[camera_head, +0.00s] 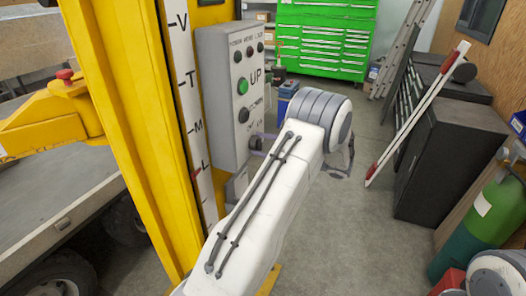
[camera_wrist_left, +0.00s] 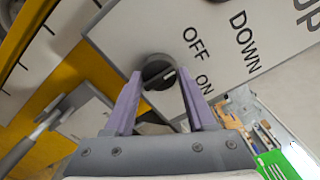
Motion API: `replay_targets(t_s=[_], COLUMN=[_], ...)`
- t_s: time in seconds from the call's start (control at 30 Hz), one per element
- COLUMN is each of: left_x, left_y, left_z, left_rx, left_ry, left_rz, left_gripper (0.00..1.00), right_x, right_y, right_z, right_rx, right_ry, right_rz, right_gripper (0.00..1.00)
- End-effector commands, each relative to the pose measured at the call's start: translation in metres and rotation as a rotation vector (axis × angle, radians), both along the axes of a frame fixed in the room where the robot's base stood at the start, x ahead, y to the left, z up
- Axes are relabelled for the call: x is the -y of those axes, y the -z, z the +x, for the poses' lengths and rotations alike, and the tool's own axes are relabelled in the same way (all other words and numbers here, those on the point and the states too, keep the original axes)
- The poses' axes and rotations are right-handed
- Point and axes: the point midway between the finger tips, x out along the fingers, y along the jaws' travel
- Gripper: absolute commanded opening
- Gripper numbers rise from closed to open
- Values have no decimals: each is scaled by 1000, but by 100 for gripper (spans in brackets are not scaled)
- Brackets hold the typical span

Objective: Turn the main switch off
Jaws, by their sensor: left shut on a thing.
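The main switch is a round black knob (camera_wrist_left: 158,73) low on a grey control box (camera_head: 218,110). OFF and ON are printed beside it in the left wrist view. A pale mark runs across the knob, and its right end points roughly between the two words; I cannot tell which setting it is at. My left gripper (camera_wrist_left: 160,80) has its purple fingers on either side of the knob, shut on it.
Above the knob are a black DOWN button (camera_head: 243,115), a green UP button (camera_head: 243,86) and small lamps. The box is beside a yellow post (camera_head: 135,120) with a lettered white strip. Green drawers (camera_head: 325,40) stand behind. Black cabinets (camera_head: 440,150) and a green cylinder (camera_head: 485,225) are right.

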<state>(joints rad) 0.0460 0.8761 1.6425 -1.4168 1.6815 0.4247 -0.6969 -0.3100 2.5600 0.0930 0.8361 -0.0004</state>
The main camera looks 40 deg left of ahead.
Motion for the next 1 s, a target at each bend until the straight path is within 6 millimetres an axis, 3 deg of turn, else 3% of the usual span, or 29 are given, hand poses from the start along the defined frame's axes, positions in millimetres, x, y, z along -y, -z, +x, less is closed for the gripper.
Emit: replay_targets(t_s=[0.53, 0.57, 0.6, 0.63, 1.0], left_x=[1, 1, 1, 1, 4], left_y=[1, 1, 1, 1, 1], left_z=[-1, -1, -1, -1, 1], left_rx=[25, 25, 25, 25, 25], left_ry=[-2, -2, -2, -2, 0], left_rz=[4, 4, 4, 5, 5], left_gripper=[0, 63, 79, 85, 85], right_x=[0, 0, 0, 0, 0], right_y=[4, 4, 4, 4, 6], right_z=[0, 0, 0, 0, 0], right_rx=[0, 0, 0, 0, 0], right_ry=[0, 0, 0, 0, 0], right_rz=[0, 0, 0, 0, 0], right_gripper=[0, 0, 0, 0, 0])
